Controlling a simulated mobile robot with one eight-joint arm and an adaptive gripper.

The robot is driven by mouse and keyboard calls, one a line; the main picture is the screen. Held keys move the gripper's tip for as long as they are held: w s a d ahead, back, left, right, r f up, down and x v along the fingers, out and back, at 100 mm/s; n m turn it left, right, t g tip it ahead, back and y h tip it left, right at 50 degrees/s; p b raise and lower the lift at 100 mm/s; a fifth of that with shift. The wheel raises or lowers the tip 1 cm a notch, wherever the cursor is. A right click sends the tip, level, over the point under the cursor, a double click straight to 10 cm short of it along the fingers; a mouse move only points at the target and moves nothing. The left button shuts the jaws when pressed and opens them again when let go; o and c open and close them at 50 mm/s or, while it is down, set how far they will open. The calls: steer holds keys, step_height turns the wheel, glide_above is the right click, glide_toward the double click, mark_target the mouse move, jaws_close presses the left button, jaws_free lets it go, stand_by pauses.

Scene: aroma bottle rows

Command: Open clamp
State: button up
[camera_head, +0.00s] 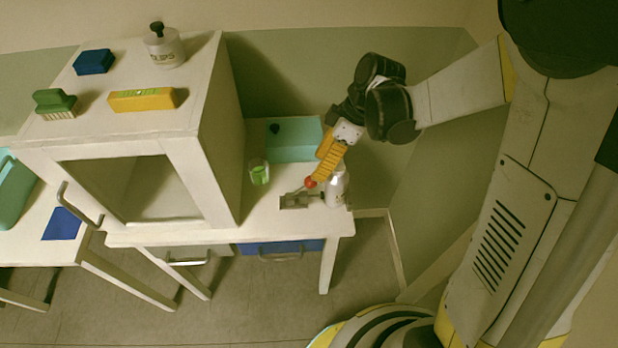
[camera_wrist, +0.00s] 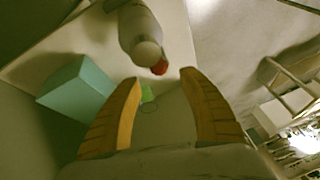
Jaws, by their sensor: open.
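The clamp (camera_head: 294,201) is a small grey metal piece on the white table near its front right edge. A red ball (camera_head: 310,182) stands above it, apparently the end of its handle. My gripper (camera_head: 320,178) has yellow fingers and points down at the red ball. In the wrist view, my gripper (camera_wrist: 161,78) is open, and the red ball (camera_wrist: 159,68) shows between and just beyond the fingertips. I cannot tell whether a finger touches it. The clamp body is not clearly seen in the wrist view.
A grey-white bottle (camera_head: 336,188) stands right beside the clamp, close to my fingers; it also shows in the wrist view (camera_wrist: 137,28). A green glass (camera_head: 259,172) and a teal box (camera_head: 293,146) are behind left. A white cabinet (camera_head: 215,150) stands left.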

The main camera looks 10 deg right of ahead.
mark_target(309, 181)
steer(key=b+x, duration=0.2)
steer(key=x, duration=0.5)
steer(key=shift+c, duration=0.3)
jaws_close()
